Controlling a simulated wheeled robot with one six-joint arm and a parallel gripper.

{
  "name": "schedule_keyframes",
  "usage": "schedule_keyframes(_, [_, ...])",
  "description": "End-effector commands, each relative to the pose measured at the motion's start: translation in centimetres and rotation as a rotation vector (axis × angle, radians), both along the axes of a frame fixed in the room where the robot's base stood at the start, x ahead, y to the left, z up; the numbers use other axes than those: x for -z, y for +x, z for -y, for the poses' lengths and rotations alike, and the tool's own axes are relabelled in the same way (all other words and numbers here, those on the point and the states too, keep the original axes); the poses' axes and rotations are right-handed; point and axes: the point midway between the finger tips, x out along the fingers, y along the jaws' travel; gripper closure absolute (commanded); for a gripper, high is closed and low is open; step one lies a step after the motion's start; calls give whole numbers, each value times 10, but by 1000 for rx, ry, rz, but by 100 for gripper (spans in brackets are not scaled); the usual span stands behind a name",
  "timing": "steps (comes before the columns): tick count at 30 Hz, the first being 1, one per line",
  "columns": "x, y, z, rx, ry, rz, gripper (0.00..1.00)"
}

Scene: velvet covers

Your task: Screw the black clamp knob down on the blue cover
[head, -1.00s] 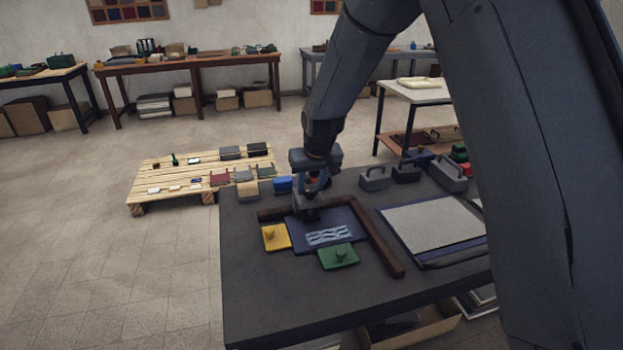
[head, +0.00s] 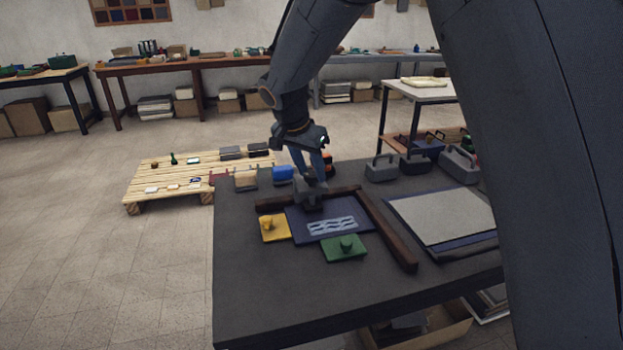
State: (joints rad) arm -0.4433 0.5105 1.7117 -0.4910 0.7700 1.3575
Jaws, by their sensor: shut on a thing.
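The blue cover (head: 295,226) lies flat on the dark workbench, with pale wavy stripes on its front part. The black clamp knob (head: 311,199) stands at the cover's back edge, beside the brown wooden strip. My gripper (head: 313,179) reaches down to the knob from above, its two bluish fingers close around the knob's top. It is shut on the knob. The finger contact is small and dark, and the underside of the knob is hidden, so I cannot tell how tightly it sits on the cover.
A brown wooden strip (head: 388,230) runs along the right. The bench's front left is clear.

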Motion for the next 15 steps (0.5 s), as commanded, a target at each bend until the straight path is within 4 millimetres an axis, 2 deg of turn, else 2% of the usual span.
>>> schedule_keyframes(15, [1,4,-3,492,1,1,85])
